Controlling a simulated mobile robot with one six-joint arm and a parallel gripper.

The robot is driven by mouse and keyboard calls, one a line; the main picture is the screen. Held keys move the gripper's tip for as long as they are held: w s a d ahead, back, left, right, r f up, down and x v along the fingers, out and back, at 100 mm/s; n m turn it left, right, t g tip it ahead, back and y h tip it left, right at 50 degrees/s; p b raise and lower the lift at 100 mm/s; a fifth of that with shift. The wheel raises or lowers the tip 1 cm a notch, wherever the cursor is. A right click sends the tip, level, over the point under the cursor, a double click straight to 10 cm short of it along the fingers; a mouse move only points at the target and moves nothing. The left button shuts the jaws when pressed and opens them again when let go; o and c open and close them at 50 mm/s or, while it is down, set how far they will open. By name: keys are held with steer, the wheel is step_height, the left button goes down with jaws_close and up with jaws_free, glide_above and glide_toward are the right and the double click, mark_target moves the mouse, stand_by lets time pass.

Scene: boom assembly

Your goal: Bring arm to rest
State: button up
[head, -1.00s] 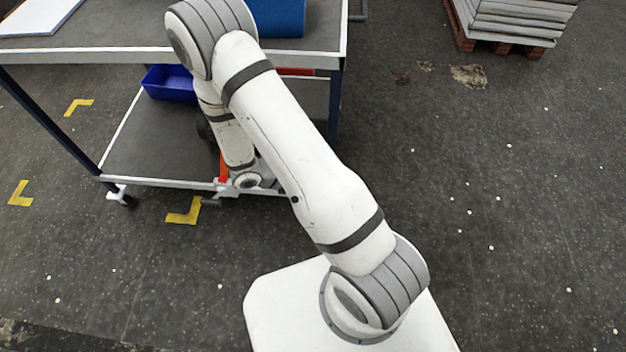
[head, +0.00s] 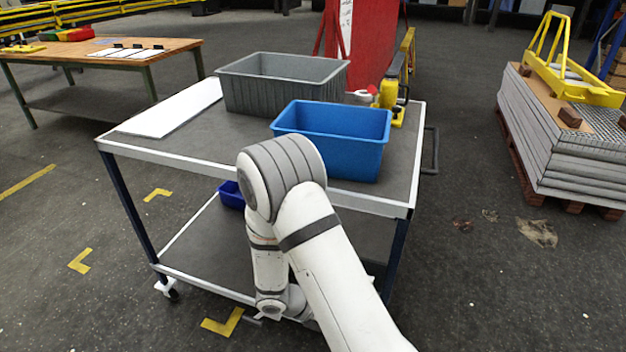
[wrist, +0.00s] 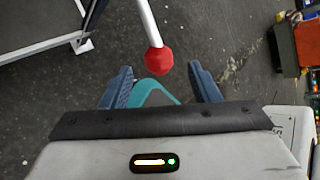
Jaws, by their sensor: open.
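My arm (head: 330,270) is folded in front of the grey cart in the head view, its elbow raised and its wrist hanging low. My gripper (wrist: 159,68) shows in the wrist view with its two blue-grey fingers spread apart and nothing clearly held. A red ball (wrist: 158,61) on a pale rod (wrist: 148,22) shows between the fingertips; I cannot tell how far beyond them it is. A teal curved strip (wrist: 150,88) shows between the fingers, partly hidden by the gripper body. In the head view the fingers are hidden or too small to tell.
The cart (head: 170,146) stands close to my arm and carries a grey bin (head: 245,95), a blue bin (head: 345,155) and a white panel (head: 175,108). A small blue bin (head: 231,195) is on its lower shelf. Stacked panels (head: 560,150) stand right.

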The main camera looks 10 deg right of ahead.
steer(key=s+d+r+m+t+y+p, duration=0.1)
steer(key=s+r+m+y, duration=0.2)
steer(key=r+m, duration=0.6)
steer(key=s+d+r+m+y+p, duration=0.1)
steer(key=s+r+m+y, duration=0.2)
steer(key=r+m, duration=0.7)
steer(key=s+d+r+m+t+y+p, duration=0.1)
steer(key=s+r+m+y, duration=0.3)
steer(key=r+m, duration=0.5)
step_height(320, 180, up, 4)
steer(key=shift+s+r+m+t, duration=0.15)
steer(key=shift+s+m+t, duration=0.15)
steer(key=shift+m, duration=0.1)
steer(key=shift+d, duration=0.1)
